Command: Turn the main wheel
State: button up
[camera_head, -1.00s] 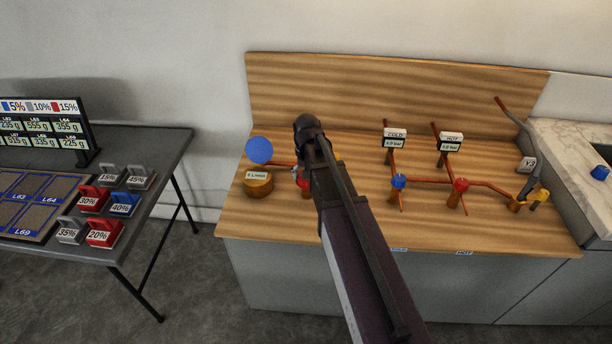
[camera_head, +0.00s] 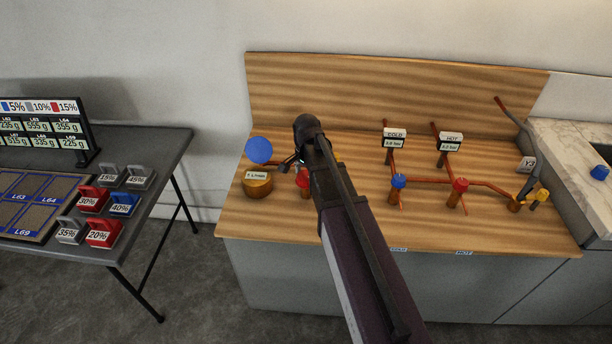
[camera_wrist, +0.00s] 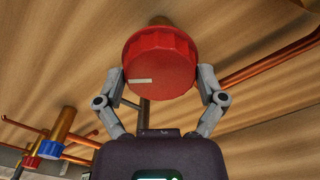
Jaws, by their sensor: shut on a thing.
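The main wheel appears to be the red ribbed knob (camera_wrist: 160,62) with a white mark on its face, mounted on a brass stem in the wrist view. My gripper (camera_wrist: 160,88) has one finger on each side of the knob and is shut on it. The white mark lies nearly level, on the left of the face. In the head view part of the red knob (camera_head: 303,179) shows beside my arm, which hides the rest. One finger of my gripper (camera_head: 291,163) shows just above it.
A brass cylinder (camera_head: 258,186) with a label and a blue disc (camera_head: 259,150) stand to the left. Copper pipes carry a blue knob (camera_head: 398,181) and a red knob (camera_head: 460,185) to the right. A wooden backboard (camera_head: 400,90) rises behind. A dark table (camera_head: 150,160) with weights stands at left.

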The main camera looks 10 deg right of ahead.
dwell(0.3)
jog(key=o, duration=0.8)
jog(key=shift+r, duration=0.15)
